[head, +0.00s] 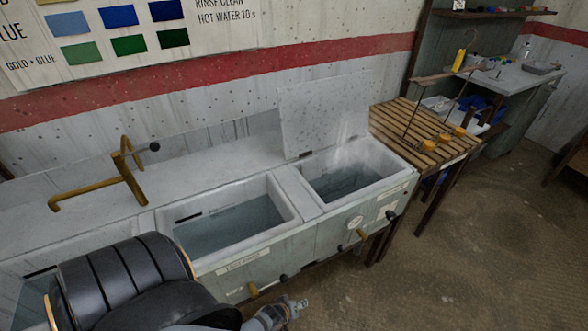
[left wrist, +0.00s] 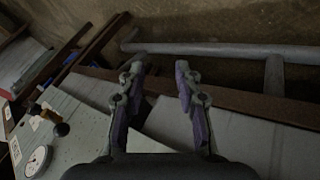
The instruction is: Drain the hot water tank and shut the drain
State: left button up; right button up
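The tank at the right end of the sink unit (head: 312,206) has its pale lid (head: 322,112) raised, and dark water (head: 345,180) shows inside. Its front carries a round dial (head: 355,222), a brass handle (head: 362,234) and a black knob (head: 390,215). In the left wrist view the dial (left wrist: 37,160) and a black knob (left wrist: 61,129) show at the lower left. My left gripper (head: 292,305) is low in front of the unit, left of that dial. Its fingers (left wrist: 159,82) are apart with nothing between them. My right gripper is out of view.
A middle basin (head: 240,225) also holds water, with a brass handle (head: 252,289) and black knob (head: 284,278) on its front. A brass faucet (head: 125,175) stands behind. A slatted table (head: 425,135) adjoins the right end. The floor (head: 480,230) at right is clear.

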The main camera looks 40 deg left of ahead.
pick_arm(q)
jog(key=shift+s+a+f+m, duration=0.1)
jog(key=shift+s+f+m, duration=0.1)
jog(key=shift+s+m, duration=0.4)
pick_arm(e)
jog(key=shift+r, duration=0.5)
pick_arm(q)
jog(key=shift+s+f, duration=0.1)
jog(key=shift+s, duration=0.1)
